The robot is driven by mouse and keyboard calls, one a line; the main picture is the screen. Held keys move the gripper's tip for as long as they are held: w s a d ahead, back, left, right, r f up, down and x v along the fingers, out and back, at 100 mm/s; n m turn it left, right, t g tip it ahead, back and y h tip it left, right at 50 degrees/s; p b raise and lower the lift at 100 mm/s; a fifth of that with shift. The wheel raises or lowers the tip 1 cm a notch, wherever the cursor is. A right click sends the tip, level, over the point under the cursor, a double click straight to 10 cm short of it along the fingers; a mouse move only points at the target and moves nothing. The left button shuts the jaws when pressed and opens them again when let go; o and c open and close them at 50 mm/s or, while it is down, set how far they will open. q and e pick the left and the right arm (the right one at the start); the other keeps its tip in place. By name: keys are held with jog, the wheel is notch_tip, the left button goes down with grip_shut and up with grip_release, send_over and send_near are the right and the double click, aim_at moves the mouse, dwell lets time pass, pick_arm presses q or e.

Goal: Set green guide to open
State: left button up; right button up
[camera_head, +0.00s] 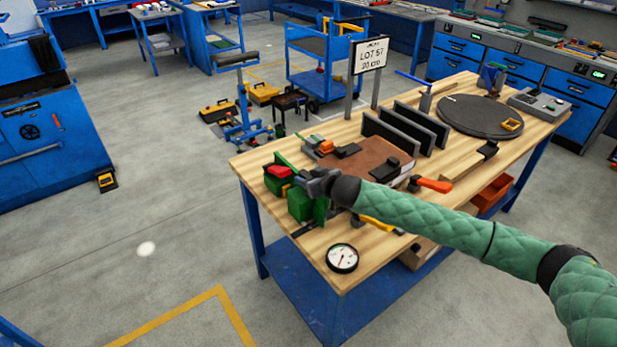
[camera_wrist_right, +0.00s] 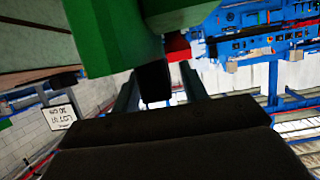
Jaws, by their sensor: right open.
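The green guide (camera_head: 300,205) is a set of green blocks at the left end of the wooden table, with a red piece (camera_head: 277,171) beside it. My right gripper (camera_head: 312,186) is right at the green blocks, its arm coming in from the right. In the right wrist view a large green block (camera_wrist_right: 110,40) fills the top, close in front of the gripper (camera_wrist_right: 160,85). A dark stub (camera_wrist_right: 153,82) shows between its open fingers; I cannot tell whether they touch it. The guide's position is hard to read, as the gripper partly covers it. My left gripper is out of view.
A brown panel (camera_head: 352,165), black upright plates (camera_head: 405,130) and a black round turntable (camera_head: 480,117) lie farther along the table. A dial gauge (camera_head: 342,258) sits at the near corner. A LOT 57 sign (camera_head: 370,55) stands behind.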

aim_at(300, 195)
grip_shut()
jog(key=shift+s+a+r, duration=0.1)
jog(key=shift+s+a, duration=0.45)
jog(key=shift+a, duration=0.2)
jog(key=shift+s+a, duration=0.5)
jog(key=shift+a, duration=0.2)
grip_release()
jog(key=shift+d, duration=0.1)
